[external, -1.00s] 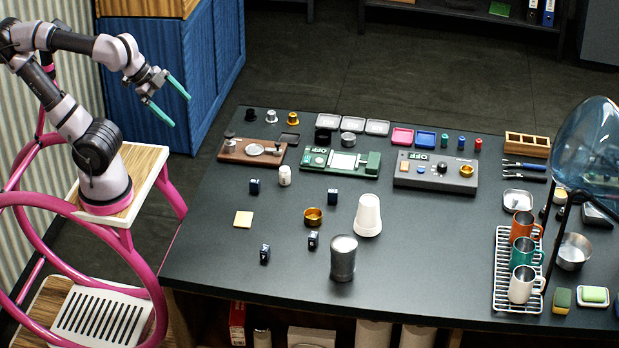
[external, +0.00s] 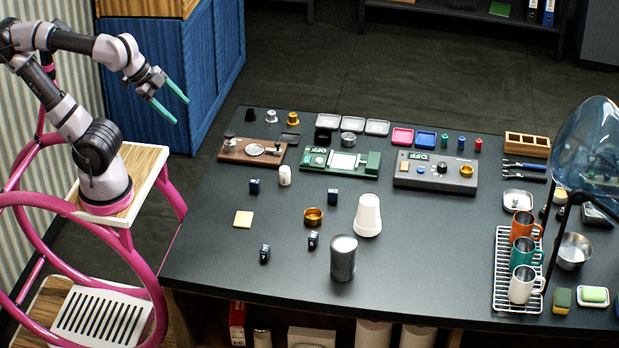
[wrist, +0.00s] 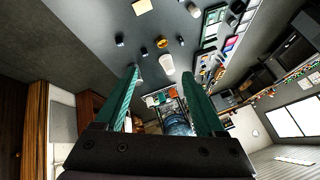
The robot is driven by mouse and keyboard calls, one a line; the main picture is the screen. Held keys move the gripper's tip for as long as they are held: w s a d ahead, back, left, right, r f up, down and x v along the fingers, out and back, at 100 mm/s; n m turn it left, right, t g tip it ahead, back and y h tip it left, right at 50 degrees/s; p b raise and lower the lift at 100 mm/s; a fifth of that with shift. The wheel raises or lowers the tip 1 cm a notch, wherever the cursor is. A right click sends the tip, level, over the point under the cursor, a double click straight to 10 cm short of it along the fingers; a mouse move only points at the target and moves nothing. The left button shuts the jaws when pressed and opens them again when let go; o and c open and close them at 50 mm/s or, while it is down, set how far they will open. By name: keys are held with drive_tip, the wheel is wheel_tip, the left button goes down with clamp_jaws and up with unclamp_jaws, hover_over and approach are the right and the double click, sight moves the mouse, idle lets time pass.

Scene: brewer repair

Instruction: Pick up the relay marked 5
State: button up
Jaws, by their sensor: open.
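Several small dark blue relays stand on the dark table: one at the back left (external: 254,186), one near the middle (external: 333,197), and two nearer the front edge, one (external: 313,240) right of the other (external: 264,253). Their marks are too small to read, so I cannot tell which is 5. My gripper (external: 181,111) is open and empty, held in the air left of the table, well apart from the relays. In the wrist view my gripper (wrist: 160,72) spreads its green fingers, with small dark blocks (wrist: 119,40) on the tabletop beyond.
A yellow pad (external: 243,219), brass cup (external: 313,217), white cups (external: 367,216) and a metal tumbler (external: 343,258) stand near the relays. Brown (external: 252,151), green (external: 318,162) and grey (external: 407,181) device boards lie behind. A mug rack (external: 503,270) is at right.

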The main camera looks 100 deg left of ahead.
drive_tip(key=w+a+f+m+g+y, duration=0.35)
drive_tip(key=w+f+g, duration=0.25)
drive_tip(key=f, duration=0.4)
drive_tip(key=m+y, duration=0.8)
drive_tip(key=m, duration=0.3)
approach(254, 183)
drive_tip(key=shift+w+a+r+n+g, duration=0.2)
drive_tip(key=shift+a+n+g, duration=0.05)
drive_tip(key=shift+a+g, duration=0.2)
drive_tip(key=shift+a+f, duration=0.1)
drive_tip(key=shift+f, duration=0.25)
drive_tip(key=shift+t, duration=0.25)
drive_tip(key=x, duration=1)
drive_tip(key=shift+s+a+f, duration=0.1)
drive_tip(key=shift+a+f, duration=0.1)
drive_tip(key=shift+a, duration=0.05)
clamp_jaws()
